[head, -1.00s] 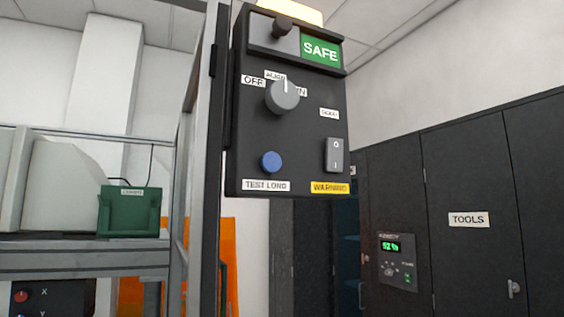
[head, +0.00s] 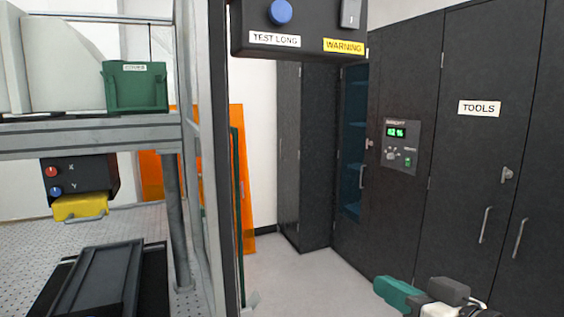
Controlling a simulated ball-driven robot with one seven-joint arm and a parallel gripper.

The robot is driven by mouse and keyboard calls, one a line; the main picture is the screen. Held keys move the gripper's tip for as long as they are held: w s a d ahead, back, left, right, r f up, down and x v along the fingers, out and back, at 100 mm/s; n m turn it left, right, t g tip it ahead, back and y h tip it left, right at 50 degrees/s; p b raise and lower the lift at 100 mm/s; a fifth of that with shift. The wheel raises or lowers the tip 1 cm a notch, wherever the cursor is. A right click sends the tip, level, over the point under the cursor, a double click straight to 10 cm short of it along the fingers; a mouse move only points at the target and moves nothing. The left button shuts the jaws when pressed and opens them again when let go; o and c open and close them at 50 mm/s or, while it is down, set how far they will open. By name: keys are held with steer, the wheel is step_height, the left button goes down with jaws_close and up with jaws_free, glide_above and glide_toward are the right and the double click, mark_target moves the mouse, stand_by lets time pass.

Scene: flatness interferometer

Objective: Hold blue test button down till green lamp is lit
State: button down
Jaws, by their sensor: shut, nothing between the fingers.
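The blue test button (head: 280,11) is at the top of the head view, on the lower part of a dark control box (head: 300,45), above a "TEST LONG" label (head: 274,39). No finger touches it. The upper part of the box is cut off by the frame, so no green lamp on it shows. My gripper (head: 398,294), with a teal part at its front, is at the lower right edge, partly cut off. It is shut and empty, well below and to the right of the button.
A grey switch (head: 350,12) and yellow "WARNING" label (head: 344,46) are right of the button. A grey frame post (head: 222,150) stands left. Dark cabinets (head: 465,190) with a green-lit display panel (head: 400,145) line the right. Floor between is clear.

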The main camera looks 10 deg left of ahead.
steer(key=a+r+n+t+y, duration=0.1)
steer(key=a+r+n+y, duration=0.2)
steer(key=r, duration=0.8)
steer(key=n+g+y, duration=0.3)
steer(key=n+y, duration=0.3)
steer(key=y, duration=0.4)
glide_toward(280, 12)
steer(key=s+r, duration=0.5)
steer(key=s, duration=0.2)
steer(key=shift+w+d+r, duration=0.1)
steer(key=shift+d, duration=0.35)
steer(key=shift+w+a, duration=0.1)
steer(key=shift+w+a, duration=0.8)
steer(key=shift+w, duration=0.4)
steer(key=shift+w+a, duration=0.8)
steer(key=shift+w, duration=0.35)
steer(key=shift+w+a, duration=0.8)
steer(key=shift+w, duration=0.4)
steer(key=shift+w, duration=0.15)
steer(key=shift+w+a, duration=0.2)
steer(key=shift+w+a, duration=0.25)
steer(key=shift+w, duration=0.1)
